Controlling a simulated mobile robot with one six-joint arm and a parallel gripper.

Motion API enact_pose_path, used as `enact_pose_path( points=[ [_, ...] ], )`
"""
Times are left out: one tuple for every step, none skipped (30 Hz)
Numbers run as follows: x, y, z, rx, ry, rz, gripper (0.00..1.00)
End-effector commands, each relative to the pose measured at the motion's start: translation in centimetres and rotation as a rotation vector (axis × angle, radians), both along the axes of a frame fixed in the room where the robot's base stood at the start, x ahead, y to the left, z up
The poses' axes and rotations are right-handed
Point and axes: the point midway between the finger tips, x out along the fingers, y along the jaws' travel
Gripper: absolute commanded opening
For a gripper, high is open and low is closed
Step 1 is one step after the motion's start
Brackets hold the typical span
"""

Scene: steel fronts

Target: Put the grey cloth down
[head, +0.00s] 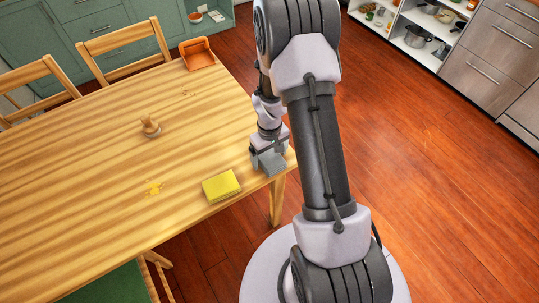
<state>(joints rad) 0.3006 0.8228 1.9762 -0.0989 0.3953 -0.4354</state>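My gripper (268,152) is at the right edge of the wooden table (90,165), pointing down. It is shut on the grey cloth (270,163), which shows as a small grey piece below the fingers. The cloth is over or just at the table's right edge; I cannot tell whether it touches the top. The fingers are small and partly hidden by the wrist and the cloth.
A yellow block like a sponge (221,185) lies left of my gripper. A yellow spill (154,187), a small brown object (150,127) and an open orange-brown box (198,54) are on the table. Wooden chairs (125,45) stand behind. Much of the tabletop is clear.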

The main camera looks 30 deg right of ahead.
Motion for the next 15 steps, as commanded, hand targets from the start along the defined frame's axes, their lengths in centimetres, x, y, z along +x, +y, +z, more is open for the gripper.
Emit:
enact_pose_path(
  points=[
    [0.0,0.0,0.0,0.000,0.000,0.000,0.89],
    [0.0,0.0,0.0,0.000,0.000,0.000,0.89],
    [0.0,0.0,0.0,0.000,0.000,0.000,0.89],
    [0.0,0.0,0.0,0.000,0.000,0.000,0.89],
    [0.0,0.0,0.0,0.000,0.000,0.000,0.89],
    [0.0,0.0,0.1,0.000,0.000,0.000,0.89],
    [0.0,0.0,0.2,0.000,0.000,0.000,0.89],
    [0.0,0.0,0.6,0.000,0.000,0.000,0.89],
    [0.0,0.0,1.1,-0.001,-0.002,0.000,0.89],
    [0.1,0.0,1.8,-0.001,-0.003,0.000,0.89],
    [0.1,0.0,2.6,-0.001,-0.003,0.000,0.89],
    [0.1,0.0,3.8,-0.001,-0.003,0.000,0.89],
    [0.1,0.0,4.8,-0.001,-0.004,0.000,0.89],
    [0.1,0.0,5.8,-0.001,-0.003,0.000,0.89],
    [0.1,0.0,7.0,-0.001,-0.004,0.000,0.89]
  ],
)
